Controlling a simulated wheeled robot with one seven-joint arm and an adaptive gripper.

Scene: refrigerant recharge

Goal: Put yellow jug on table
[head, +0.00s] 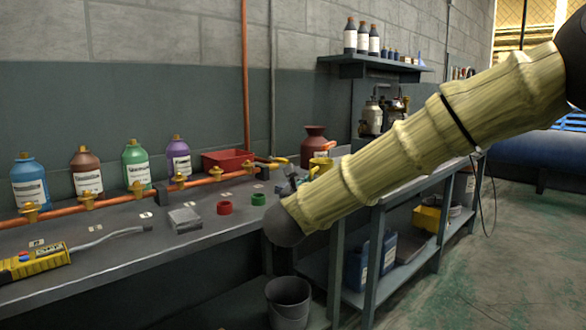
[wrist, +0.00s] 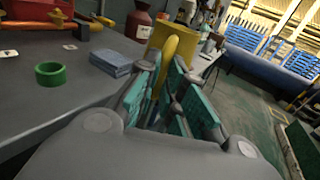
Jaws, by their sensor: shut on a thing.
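The yellow jug (wrist: 187,38) is in front of my gripper (wrist: 168,88) in the wrist view, with its curved handle (wrist: 167,62) between the two teal-padded fingers. My gripper is shut on the jug. In the head view only part of the yellow jug (head: 320,164) shows beyond my arm, beside a dark red container. The grey table (head: 110,262) runs along the wall and also shows in the wrist view (wrist: 85,105). My arm hides most of the gripper in the head view. I cannot tell whether the jug's base touches the table.
Several coloured bottles (head: 88,172) stand behind an orange pipe (head: 110,198) with valves. A red ring (head: 224,208), a green ring (head: 258,199), a grey block (head: 185,218) and a yellow device (head: 35,260) lie on the table. A bucket (head: 288,300) stands below.

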